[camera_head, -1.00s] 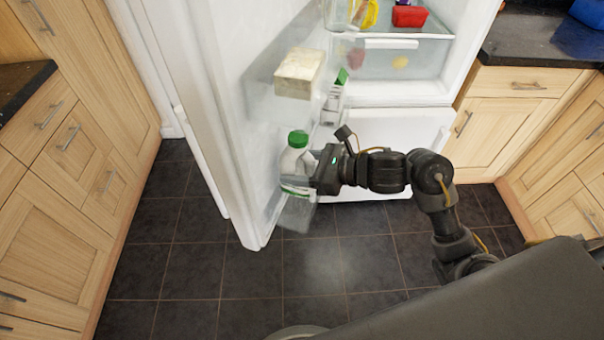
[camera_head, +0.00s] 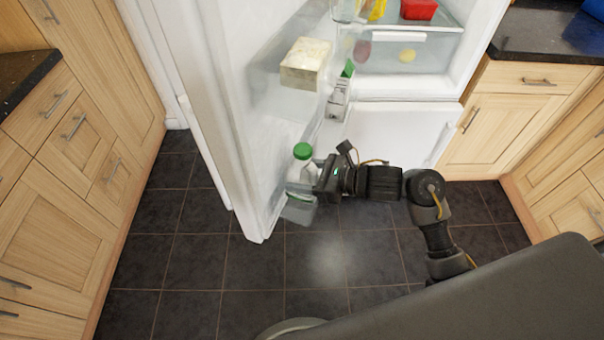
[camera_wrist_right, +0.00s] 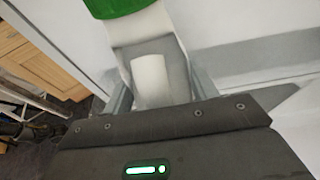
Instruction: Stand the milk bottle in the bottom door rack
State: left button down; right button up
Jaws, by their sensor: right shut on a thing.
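The milk bottle, white with a green cap (camera_head: 302,151), is upright at the inside of the open fridge door. My right gripper (camera_head: 303,186) is shut on its body. In the right wrist view, the bottle (camera_wrist_right: 150,55) stands between the two fingers (camera_wrist_right: 160,92), its cap cut off by the top edge. The clear bottom door rack (camera_head: 298,212) is directly at and below the bottle's lower part. The bottle's base is hard to make out through it, so I cannot tell whether it touches the rack floor. My left gripper is not in view.
A cream block-shaped pack (camera_head: 306,63) sits in a door rack above. A carton with a green top (camera_head: 340,92) stands to the right of the door. The fridge door (camera_head: 225,110) is open. Dark floor tiles (camera_head: 230,265) are clear in front.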

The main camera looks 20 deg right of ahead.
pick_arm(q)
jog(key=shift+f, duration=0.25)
pick_arm(e)
jog(key=shift+f, duration=0.15)
jog(key=o, duration=1.4)
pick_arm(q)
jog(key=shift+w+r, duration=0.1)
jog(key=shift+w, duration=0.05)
pick_arm(e)
jog(key=shift+s+d+r, duration=0.1)
jog(key=shift+d+r, duration=0.1)
jog(key=shift+r, duration=0.05)
pick_arm(q)
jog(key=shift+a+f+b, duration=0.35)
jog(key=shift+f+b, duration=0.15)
jog(key=shift+b, duration=0.2)
pick_arm(e)
jog(key=shift+v, duration=5.75)
